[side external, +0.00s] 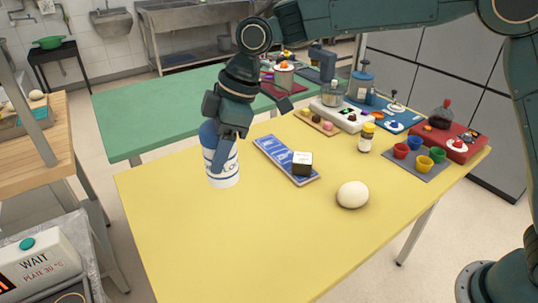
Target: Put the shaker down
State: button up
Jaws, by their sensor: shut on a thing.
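The shaker (232,172) is a white cylinder with blue bands and lettering and a blue upper part. My gripper (222,150) is shut on it from above, its fingers around the upper part and hiding some of it. The shaker is upright over the left part of the yellow table (190,240). I cannot tell whether its base touches the table top.
A blue board (272,152) with a black-and-white block (302,163) lies to the right of the shaker. A white ball-like lump (353,195) sits further right. Coloured cups, a yellow-capped jar (367,137) and appliances crowd the far right. The table's front left is clear.

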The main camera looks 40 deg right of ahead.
jog(key=s+d+n+g, duration=0.4)
jog(key=s+d+n, duration=0.6)
jog(key=s, duration=0.4)
notch_tip(320, 180, down, 15)
jog(key=d, duration=0.1)
jog(key=shift+d+f+m, duration=0.2)
jog(key=shift+m, duration=0.2)
jog(key=shift+f, duration=2.15)
jog(key=shift+f, duration=0.1)
jog(key=o, duration=1.1)
